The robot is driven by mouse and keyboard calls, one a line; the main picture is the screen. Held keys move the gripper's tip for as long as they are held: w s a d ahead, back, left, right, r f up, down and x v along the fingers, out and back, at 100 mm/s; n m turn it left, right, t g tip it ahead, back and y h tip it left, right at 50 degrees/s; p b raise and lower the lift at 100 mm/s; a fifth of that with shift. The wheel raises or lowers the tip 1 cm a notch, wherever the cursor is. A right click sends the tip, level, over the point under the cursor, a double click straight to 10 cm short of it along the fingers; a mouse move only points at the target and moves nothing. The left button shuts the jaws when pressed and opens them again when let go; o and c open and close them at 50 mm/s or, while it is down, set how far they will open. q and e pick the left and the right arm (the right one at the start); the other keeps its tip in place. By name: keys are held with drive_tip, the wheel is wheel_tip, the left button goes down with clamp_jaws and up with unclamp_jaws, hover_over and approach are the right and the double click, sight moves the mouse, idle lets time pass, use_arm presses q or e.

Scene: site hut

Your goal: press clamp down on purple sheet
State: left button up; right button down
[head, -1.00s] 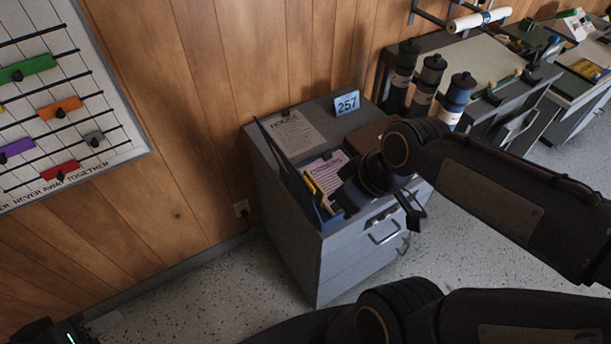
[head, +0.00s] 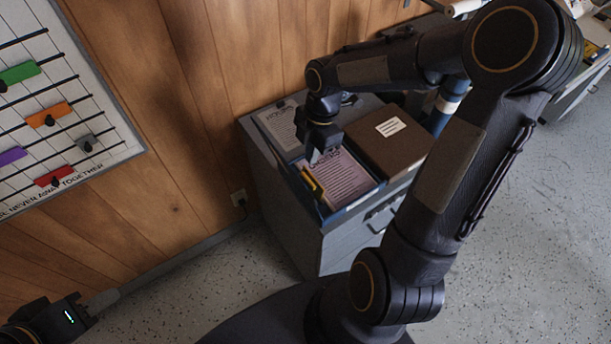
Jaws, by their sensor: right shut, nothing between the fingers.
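The purple sheet (head: 348,182) lies in an open blue box file (head: 358,199) on top of a grey cabinet, in the head view. A yellow and dark bar (head: 312,181) lies along the sheet's left edge; it may be the clamp, but it is too small to be sure. My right gripper (head: 314,156) points down, shut and empty, over the sheet's upper left corner and just beyond the bar. I cannot tell if it touches anything. My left gripper (head: 103,301) is low at the left, far from the file; its jaws are not clear.
A brown panel with a white label (head: 390,125) lies right of the purple sheet. A printed grey sheet (head: 279,126) lies behind the file. The grey cabinet (head: 275,205) stands against the wooden wall (head: 190,130). A blue bottle (head: 447,106) is partly hidden by my arm.

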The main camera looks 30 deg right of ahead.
sight(306, 180)
drive_tip(key=f, duration=0.3)
drive_tip(key=a+f, duration=0.1)
drive_tip(key=f, duration=0.6)
drive_tip(key=shift+a, duration=0.35)
drive_tip(key=shift+s+r, duration=0.1)
